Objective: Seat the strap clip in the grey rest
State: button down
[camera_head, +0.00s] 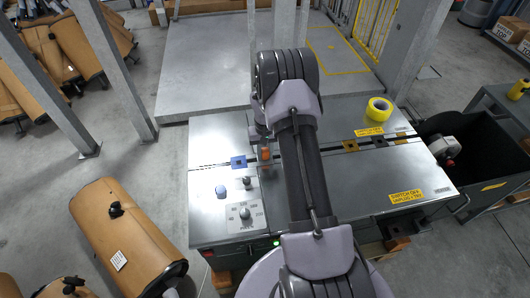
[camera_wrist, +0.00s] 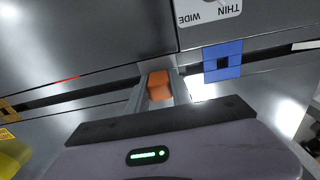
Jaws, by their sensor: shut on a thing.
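A small orange block, which I take to be the strap clip (camera_head: 265,154), shows beside my arm over the slot in the metal machine top. In the wrist view the orange clip (camera_wrist: 159,85) sits between the two grey fingers of my gripper (camera_wrist: 158,94), which is shut on it. The clip is over or close to the dark slot; I cannot tell whether it touches the surface. I cannot make out with certainty which fixture is the grey rest. My arm covers the middle of the machine top in the head view.
A blue square fixture (camera_head: 238,162) with a dark opening sits on the slot left of the clip; it also shows in the wrist view (camera_wrist: 222,62). A tan fixture (camera_head: 350,146) lies right of my arm. A yellow tape roll (camera_head: 380,108) stands behind. Knobs (camera_head: 245,212) stand at front left.

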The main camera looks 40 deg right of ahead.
jog(key=shift+f, duration=0.15)
jog(key=c, duration=1.1)
grip_release()
jog(key=shift+o, duration=0.2)
notch_tip(320, 180, up, 18)
jog(key=p, duration=0.6)
jog(key=shift+f, duration=0.25)
